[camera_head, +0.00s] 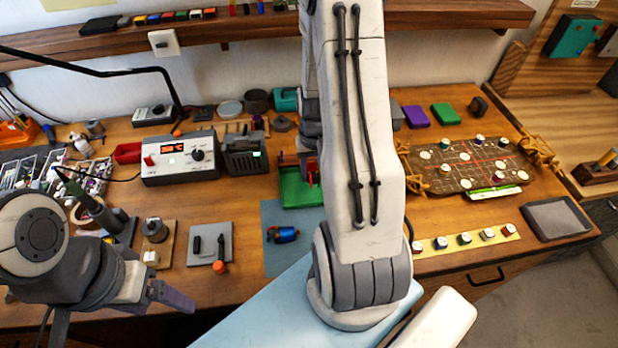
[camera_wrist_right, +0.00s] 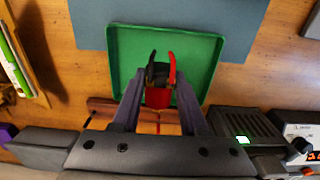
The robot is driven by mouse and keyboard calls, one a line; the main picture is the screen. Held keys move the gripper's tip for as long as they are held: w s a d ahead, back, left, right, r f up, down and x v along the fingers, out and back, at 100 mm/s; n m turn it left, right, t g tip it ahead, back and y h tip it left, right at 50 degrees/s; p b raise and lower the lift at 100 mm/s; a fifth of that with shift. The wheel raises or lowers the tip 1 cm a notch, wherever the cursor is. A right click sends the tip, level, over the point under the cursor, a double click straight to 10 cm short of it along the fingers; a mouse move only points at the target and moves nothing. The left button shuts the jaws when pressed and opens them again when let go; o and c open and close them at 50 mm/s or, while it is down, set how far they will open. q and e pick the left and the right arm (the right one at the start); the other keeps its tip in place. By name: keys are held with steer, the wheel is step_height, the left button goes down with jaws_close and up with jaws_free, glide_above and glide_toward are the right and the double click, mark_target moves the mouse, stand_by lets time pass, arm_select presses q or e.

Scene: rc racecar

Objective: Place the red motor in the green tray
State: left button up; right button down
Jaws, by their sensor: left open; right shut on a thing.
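The green tray (camera_head: 292,192) lies on the table, partly hidden behind my right arm in the head view. In the right wrist view, the tray (camera_wrist_right: 202,58) shows as a shallow square with raised rims. My right gripper (camera_wrist_right: 158,92) is shut on the red motor (camera_wrist_right: 158,98), whose black and red leads curve over the tray. The motor is at the tray's near side in that view; I cannot tell whether it touches the floor. A bit of red also shows by the tray in the head view. My left gripper (camera_head: 168,296) is open and empty at the lower left.
A blue motor (camera_head: 284,234) lies on a blue mat (camera_head: 283,262) in front of the tray. A soldering station (camera_head: 181,158) and a grey charger-like box (camera_head: 246,153) stand to the left.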

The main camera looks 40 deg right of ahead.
steer(key=shift+w+f, duration=0.4)
steer(key=shift+w, duration=0.15)
step_height(320, 180, down, 4)
steer(key=shift+r+p, duration=0.15)
steer(key=shift+p, duration=0.5)
steer(key=shift+f, duration=0.2)
steer(key=shift+f, duration=0.15)
steer(key=shift+c, duration=2.2)
jaws_free()
steer(key=shift+r, duration=0.2)
